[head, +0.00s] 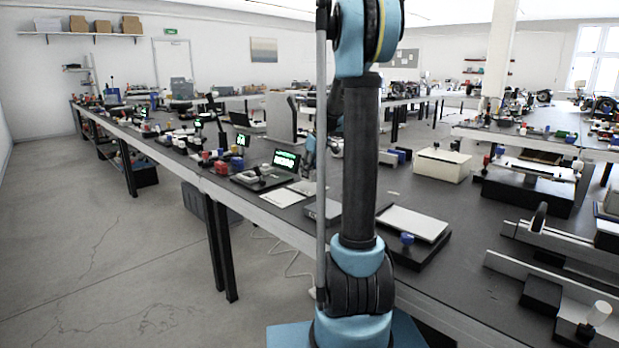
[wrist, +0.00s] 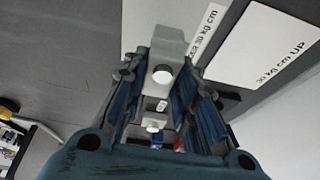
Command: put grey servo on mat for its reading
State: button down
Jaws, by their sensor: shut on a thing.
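A grey servo (wrist: 168,45) with a round white part is between the blue-padded fingers of my gripper (wrist: 165,76) in the wrist view. The gripper is shut on it. Two white mats lie below. The nearer, partly hidden mat (wrist: 152,14) ends in "30 kg cm". The mat to its right (wrist: 268,45) reads "30 kg cm UP". The servo overlaps the first mat in the picture; I cannot tell its height above the table. In the head view my arm column hides most of the gripper and the servo.
A tester with a green display (head: 286,160) stands on the dark bench (head: 225,187), with small red, white and blue parts to its left. A white-topped tray (head: 413,222) and a cream box (head: 443,165) are right of my arm. In the wrist view, bare dark bench lies left.

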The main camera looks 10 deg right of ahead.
jog(key=shift+f, duration=1.45)
jog(key=c, duration=1.3)
grip_release()
jog(key=shift+a, duration=0.1)
jog(key=v, duration=1.2)
